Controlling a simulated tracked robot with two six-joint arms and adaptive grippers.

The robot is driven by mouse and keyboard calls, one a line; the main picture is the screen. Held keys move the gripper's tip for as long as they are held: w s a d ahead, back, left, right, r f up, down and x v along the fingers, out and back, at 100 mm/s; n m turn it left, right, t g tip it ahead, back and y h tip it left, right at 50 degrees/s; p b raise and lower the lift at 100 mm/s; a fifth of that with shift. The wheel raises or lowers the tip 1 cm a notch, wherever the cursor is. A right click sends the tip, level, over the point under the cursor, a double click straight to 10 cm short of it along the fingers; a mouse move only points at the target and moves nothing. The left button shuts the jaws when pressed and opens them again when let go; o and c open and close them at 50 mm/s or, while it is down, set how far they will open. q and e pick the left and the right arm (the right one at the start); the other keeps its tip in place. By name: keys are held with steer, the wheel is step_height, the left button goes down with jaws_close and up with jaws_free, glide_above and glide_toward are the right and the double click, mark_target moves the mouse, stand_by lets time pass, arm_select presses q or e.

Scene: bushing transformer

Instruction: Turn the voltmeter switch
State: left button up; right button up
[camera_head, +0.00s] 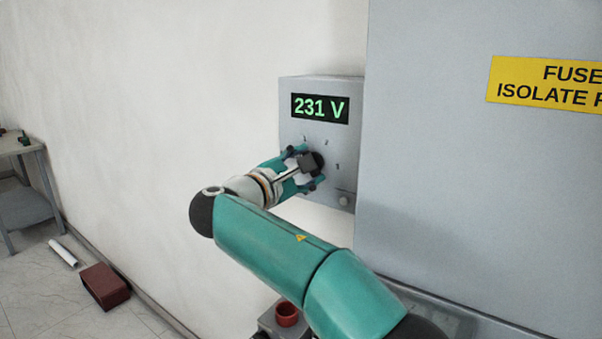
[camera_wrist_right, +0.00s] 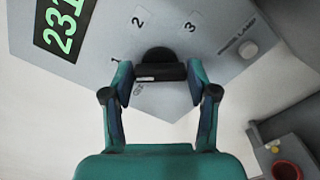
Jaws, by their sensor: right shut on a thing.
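The voltmeter (camera_head: 290,122) is a grey box on the wall with a lit green display (camera_head: 320,107) reading 231 V. Its black rotary switch (camera_head: 319,160) sits below the display, among small printed marks. In the right wrist view the switch (camera_wrist_right: 157,57) has marks 1, 2 and 3 around it and another small mark at its lower left. My right gripper (camera_head: 303,167) is shut on the switch, with a finger at each end of its black bar. Which mark the switch points to is hard to tell. My left gripper is not in view.
A large grey cabinet (camera_head: 430,150) with a yellow fuse sign (camera_head: 545,82) stands right of the voltmeter. A round lamp (camera_wrist_right: 248,48) is on the voltmeter's panel. A red round part (camera_head: 287,314) is below my arm. A table (camera_head: 22,145) and a dark red block (camera_head: 105,286) are at left.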

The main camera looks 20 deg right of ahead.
steer(key=m+b, duration=0.2)
steer(key=m, duration=0.6)
steer(key=f+m+b, duration=0.1)
steer(key=m+b, duration=0.1)
steer(key=m, duration=0.6)
steer(key=m+b, duration=0.3)
steer(key=m, duration=0.6)
steer(key=shift+w+a+f, duration=0.1)
steer(key=shift+w+f, duration=0.1)
steer(key=shift+f, duration=0.05)
steer(key=shift+m, duration=0.3)
steer(key=o, duration=1.2)
steer(key=shift+c, duration=0.2)
steer(key=shift+r, duration=0.15)
